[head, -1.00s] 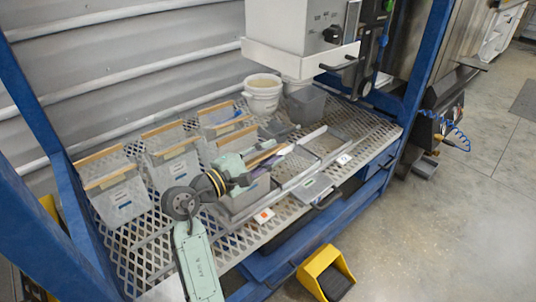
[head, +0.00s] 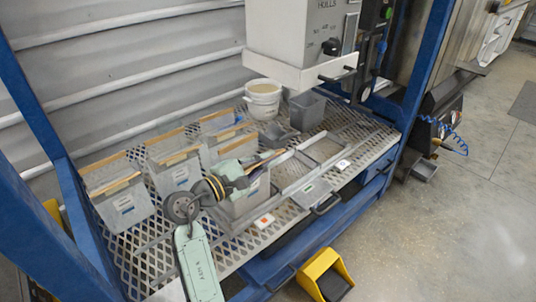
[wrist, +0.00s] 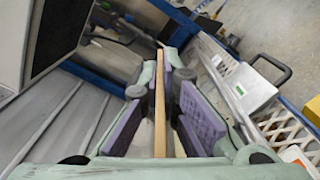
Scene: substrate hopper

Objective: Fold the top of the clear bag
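Several clear bags with wooden strips along their tops stand on the mesh shelf, including one at the far left (head: 122,206) and one beside it (head: 178,172). Another clear bag (head: 246,202) stands under my gripper (head: 247,168), which partly covers its top. In the wrist view, my gripper (wrist: 162,112) has its purple-padded fingers on either side of a thin wooden strip (wrist: 160,120). The fingers look apart, with a gap showing on the strip's left. The strip runs lengthwise between them. Contact on the right side is unclear.
A white bucket (head: 263,101) and a grey bin (head: 307,110) stand behind, below the white hopper (head: 300,40). Metal rails and a flat tray (head: 312,194) lie to the right. Blue posts frame the shelf. A yellow pedal (head: 322,274) is on the floor.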

